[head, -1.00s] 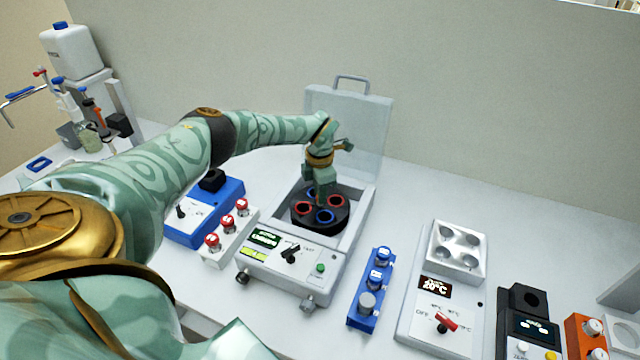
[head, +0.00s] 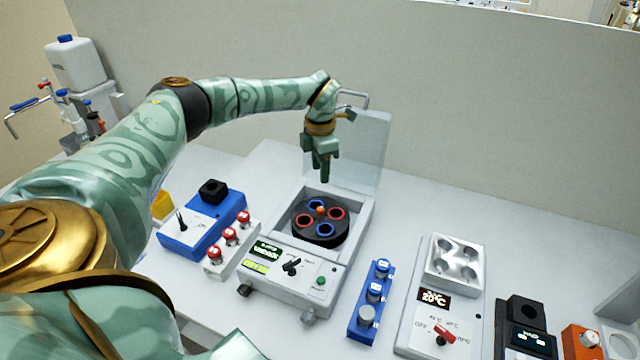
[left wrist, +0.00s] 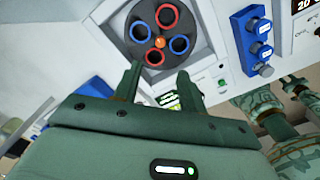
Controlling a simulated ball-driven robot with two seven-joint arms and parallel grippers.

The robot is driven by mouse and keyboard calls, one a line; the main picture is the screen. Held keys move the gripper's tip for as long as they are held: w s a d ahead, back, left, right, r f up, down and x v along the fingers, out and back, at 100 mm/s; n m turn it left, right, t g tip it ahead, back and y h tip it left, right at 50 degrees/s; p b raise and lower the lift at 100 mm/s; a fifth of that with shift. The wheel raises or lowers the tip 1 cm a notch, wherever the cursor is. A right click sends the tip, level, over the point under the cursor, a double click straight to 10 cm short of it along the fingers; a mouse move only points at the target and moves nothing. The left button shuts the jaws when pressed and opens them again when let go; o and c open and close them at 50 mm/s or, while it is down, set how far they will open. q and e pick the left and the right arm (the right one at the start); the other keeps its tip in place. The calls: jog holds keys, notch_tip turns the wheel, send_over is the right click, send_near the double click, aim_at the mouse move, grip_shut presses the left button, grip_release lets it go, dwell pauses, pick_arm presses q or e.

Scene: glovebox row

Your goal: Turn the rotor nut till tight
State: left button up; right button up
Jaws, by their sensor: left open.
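The rotor nut (head: 320,210) is a small orange knob at the centre of the black rotor (head: 319,234). The rotor has red and blue ringed wells and sits in the open centrifuge (head: 291,266). In the left wrist view the nut (left wrist: 159,43) shows uncovered beyond my fingers. My left gripper (head: 323,178) points down above the back of the rotor, apart from the nut. In the left wrist view its two fingers (left wrist: 156,84) are spread with nothing between them.
The clear centrifuge lid (head: 357,145) stands open behind. A blue device (head: 205,222) and a rack of red-capped tubes (head: 229,240) stand left. A blue tube rack (head: 370,300) and a heating block (head: 440,300) stand right. The bench behind these is clear.

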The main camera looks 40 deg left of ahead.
pick_arm(q)
jog(key=shift+r, duration=1.75)
jog(key=shift+f, duration=0.1)
